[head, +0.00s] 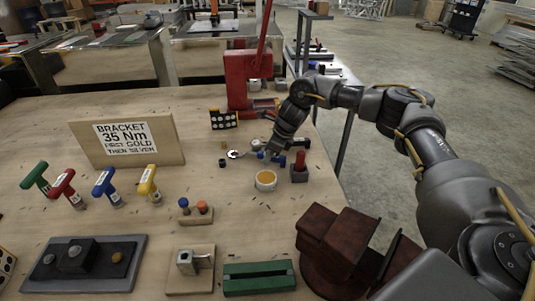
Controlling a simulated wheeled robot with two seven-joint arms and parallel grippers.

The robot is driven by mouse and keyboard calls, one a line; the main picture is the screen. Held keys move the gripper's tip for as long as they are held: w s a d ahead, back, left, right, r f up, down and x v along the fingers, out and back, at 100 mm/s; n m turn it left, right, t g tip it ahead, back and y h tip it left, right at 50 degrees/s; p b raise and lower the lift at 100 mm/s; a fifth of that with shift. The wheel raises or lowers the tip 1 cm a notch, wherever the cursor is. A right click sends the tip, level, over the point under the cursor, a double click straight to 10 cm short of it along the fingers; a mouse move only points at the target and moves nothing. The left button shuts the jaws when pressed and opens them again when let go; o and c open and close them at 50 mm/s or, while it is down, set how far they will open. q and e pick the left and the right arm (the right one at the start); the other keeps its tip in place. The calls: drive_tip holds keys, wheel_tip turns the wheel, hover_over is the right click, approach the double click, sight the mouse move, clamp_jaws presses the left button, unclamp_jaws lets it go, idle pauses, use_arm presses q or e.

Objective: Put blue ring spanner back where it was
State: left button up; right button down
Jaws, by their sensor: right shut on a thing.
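My right gripper (273,150) reaches over the far right of the wooden bench, pointing down, and is shut on the blue ring spanner (263,156). Blue parts show beside the fingertips, and a silver ring end (234,154) lies to their left, close to the bench top. The fingers hide part of the spanner, and I cannot tell whether it touches the bench. My left gripper is not in view.
A red press (240,82) stands behind the gripper. A yellow-filled cup (265,180) and a red block (299,168) stand in front. A sign board (127,142), T-handled tools (104,184) and a brown vise (335,240) are around. Bare bench lies left of the cup.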

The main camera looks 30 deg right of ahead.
drive_tip(key=c, duration=1.2)
unclamp_jaws()
drive_tip(key=shift+f, duration=0.1)
drive_tip(key=shift+r, duration=0.25)
drive_tip(key=b+v, duration=0.2)
drive_tip(key=v, duration=0.8)
drive_tip(key=shift+r, duration=0.2)
drive_tip(key=shift+s+d+r, duration=0.2)
drive_tip(key=shift+s+r, duration=0.1)
drive_tip(key=shift+r, duration=0.35)
drive_tip(key=shift+a, duration=0.15)
